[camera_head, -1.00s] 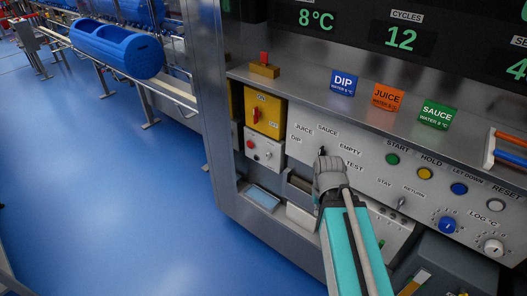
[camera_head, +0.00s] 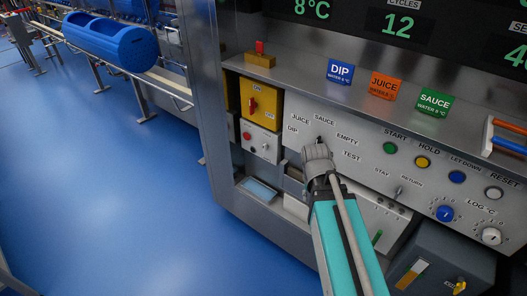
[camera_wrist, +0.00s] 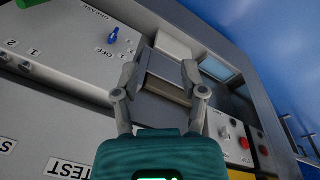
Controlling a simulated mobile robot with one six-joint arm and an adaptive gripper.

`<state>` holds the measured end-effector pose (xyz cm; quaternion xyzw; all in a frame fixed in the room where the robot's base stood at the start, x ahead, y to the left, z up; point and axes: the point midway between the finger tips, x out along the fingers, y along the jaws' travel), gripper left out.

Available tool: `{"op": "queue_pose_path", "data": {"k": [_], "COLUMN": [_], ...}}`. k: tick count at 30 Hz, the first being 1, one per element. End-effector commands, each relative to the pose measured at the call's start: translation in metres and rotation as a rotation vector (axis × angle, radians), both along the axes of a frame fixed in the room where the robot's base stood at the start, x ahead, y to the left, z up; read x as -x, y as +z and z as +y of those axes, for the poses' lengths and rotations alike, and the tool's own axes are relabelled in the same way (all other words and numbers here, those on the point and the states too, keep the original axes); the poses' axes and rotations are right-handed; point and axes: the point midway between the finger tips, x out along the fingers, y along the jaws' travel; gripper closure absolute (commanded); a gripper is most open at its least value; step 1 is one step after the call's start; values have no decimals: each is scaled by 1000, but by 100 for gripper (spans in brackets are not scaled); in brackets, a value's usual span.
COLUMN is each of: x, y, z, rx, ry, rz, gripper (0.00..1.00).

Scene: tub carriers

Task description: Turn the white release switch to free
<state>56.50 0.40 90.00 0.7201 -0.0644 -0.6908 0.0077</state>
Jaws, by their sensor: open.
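I cannot say for certain which control is the release switch. A white switch box (camera_head: 260,141) is mounted under the yellow switch box, with a red button and a small knob whose label is unreadable. It also shows at the lower right of the wrist view (camera_wrist: 233,132). My gripper (camera_head: 318,148) is in front of the sloped panel in the head view, right of the white box and apart from it. In the wrist view my gripper (camera_wrist: 159,74) is open and empty, with a grey box (camera_wrist: 165,68) beyond its fingertips.
The yellow switch box (camera_head: 262,105) has a red handle. The sloped panel (camera_head: 345,170) carries a partly hidden selector, several buttons and knobs. A blue switch (camera_wrist: 113,35) marked OFF shows in the wrist view. A blue tray (camera_head: 260,190) lies in the lower recess. Floor at left is free.

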Motion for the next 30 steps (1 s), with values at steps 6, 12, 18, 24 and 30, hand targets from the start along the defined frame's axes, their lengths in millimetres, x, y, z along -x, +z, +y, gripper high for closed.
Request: {"op": "queue_pose_path", "data": {"k": [6, 12, 18, 24, 30], "x": [-63, -123, -178, -223, -244], "y": [-32, -47, -53, -52, -45], "z": [21, 56, 109, 175, 225], "rx": [175, 318, 392, 394, 355], "ry": [-135, -264, -363, -428, -457], "rz": [-131, -337, -591, -860, -1042], "gripper": [43, 43, 43, 43, 43]}}
